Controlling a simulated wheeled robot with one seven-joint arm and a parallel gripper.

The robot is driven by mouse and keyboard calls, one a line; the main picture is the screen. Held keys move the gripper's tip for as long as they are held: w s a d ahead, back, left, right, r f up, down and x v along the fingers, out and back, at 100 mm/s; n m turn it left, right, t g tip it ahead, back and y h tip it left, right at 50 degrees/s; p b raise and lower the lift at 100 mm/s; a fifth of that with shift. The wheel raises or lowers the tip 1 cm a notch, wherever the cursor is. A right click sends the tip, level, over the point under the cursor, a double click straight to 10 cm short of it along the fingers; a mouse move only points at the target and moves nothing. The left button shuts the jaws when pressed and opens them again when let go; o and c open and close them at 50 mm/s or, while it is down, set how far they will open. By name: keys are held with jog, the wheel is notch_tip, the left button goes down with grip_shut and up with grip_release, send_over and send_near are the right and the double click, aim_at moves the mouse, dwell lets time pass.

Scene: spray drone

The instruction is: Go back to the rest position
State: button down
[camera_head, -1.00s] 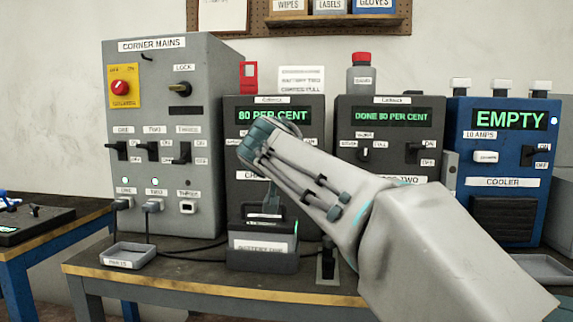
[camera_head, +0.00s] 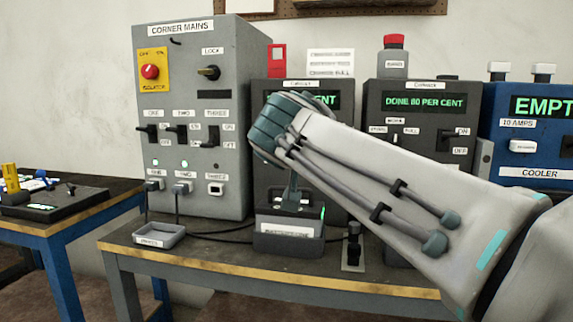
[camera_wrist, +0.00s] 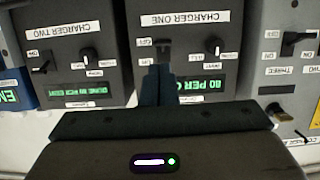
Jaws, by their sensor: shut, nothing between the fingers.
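My gripper (camera_wrist: 158,72) is shut and empty, its two dark fingers together in front of the charger one panel (camera_wrist: 172,45) in the wrist view.
The corner mains cabinet (camera_head: 195,100) stands left, charger two (camera_head: 425,90) and the blue cooler (camera_head: 530,150) right. A small tray (camera_head: 158,236), cables and a black switch (camera_head: 353,248) are on the bench (camera_head: 240,272). A blue-legged table (camera_head: 80,225) stands at left.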

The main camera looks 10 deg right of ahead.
jog(key=s+d+f+n+g+y+p, duration=0.1)
jog(key=s+g+p, duration=0.4)
jog(key=s+p, duration=0.6)
jog(key=s+d+f+n+g+y+p, duration=0.2)
jog(key=s+g+p, duration=0.4)
jog(key=p, duration=1.5)
jog(key=s+d+f+y, duration=0.1)
jog(key=s, duration=0.4)
jog(key=shift+d+f+y, duration=0.15)
jog(key=shift+f+y, duration=0.1)
jog(key=shift+y, duration=0.15)
jog(key=shift+s, duration=0.1)
